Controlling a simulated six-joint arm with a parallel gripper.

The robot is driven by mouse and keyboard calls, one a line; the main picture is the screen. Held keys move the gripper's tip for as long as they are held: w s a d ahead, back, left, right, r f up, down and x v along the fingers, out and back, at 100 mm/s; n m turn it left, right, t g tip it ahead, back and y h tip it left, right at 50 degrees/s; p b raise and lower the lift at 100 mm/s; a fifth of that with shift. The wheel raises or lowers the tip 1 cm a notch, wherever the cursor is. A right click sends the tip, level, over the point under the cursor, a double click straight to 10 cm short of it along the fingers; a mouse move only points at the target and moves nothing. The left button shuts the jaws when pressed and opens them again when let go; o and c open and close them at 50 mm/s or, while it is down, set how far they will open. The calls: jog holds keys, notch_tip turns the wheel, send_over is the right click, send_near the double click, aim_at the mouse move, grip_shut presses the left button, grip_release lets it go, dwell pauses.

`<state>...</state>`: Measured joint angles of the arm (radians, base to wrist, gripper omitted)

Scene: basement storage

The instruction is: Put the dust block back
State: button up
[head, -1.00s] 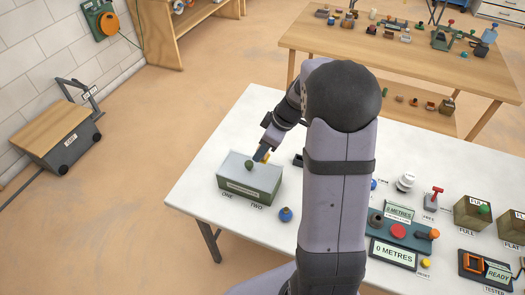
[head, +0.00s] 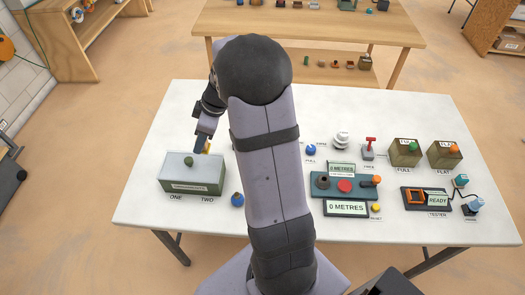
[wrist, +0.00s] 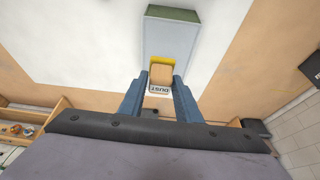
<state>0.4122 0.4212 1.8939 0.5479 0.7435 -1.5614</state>
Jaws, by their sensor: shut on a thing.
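My gripper (wrist: 160,95) is shut on the dust block (wrist: 161,74), a tan piece with a yellow edge and a "DUST" label, held between the two blue fingers. In the head view my gripper (head: 203,143) is at the back right of a grey-green box (head: 192,179), and a sliver of yellow shows at its tip. The box also shows ahead of the block in the wrist view (wrist: 168,38). I cannot tell whether the block touches the box.
A blue round piece (head: 237,199) stands right of the box. My arm hides the table's middle. A counter unit (head: 345,186), a red lever (head: 369,147), two boxes marked "FULL" (head: 404,154) and "FLAT" (head: 444,155), and a tester (head: 427,200) stand at the right. The table's front left is clear.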

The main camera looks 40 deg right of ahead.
jog(key=s+d+f+m+h+b, duration=0.1)
jog(key=s+d+f+m+b, duration=0.2)
jog(key=d, duration=1)
jog(key=s+d+f+m+t+h+b, duration=0.1)
jog(key=d+m+b, duration=0.4)
jog(key=d, duration=0.9)
notch_tip(320, 180, down, 3)
jog(key=shift+s+d+r+m+h, duration=0.25)
jog(key=shift+s+h, duration=0.35)
jog(key=shift+s, duration=0.65)
jog(key=shift+f, duration=0.25)
jog(key=shift+f+p, duration=0.8)
jog(key=shift+f, duration=4.1)
jog(key=shift+f, duration=0.2)
jog(key=o, duration=1)
jog(key=shift+r, duration=0.15)
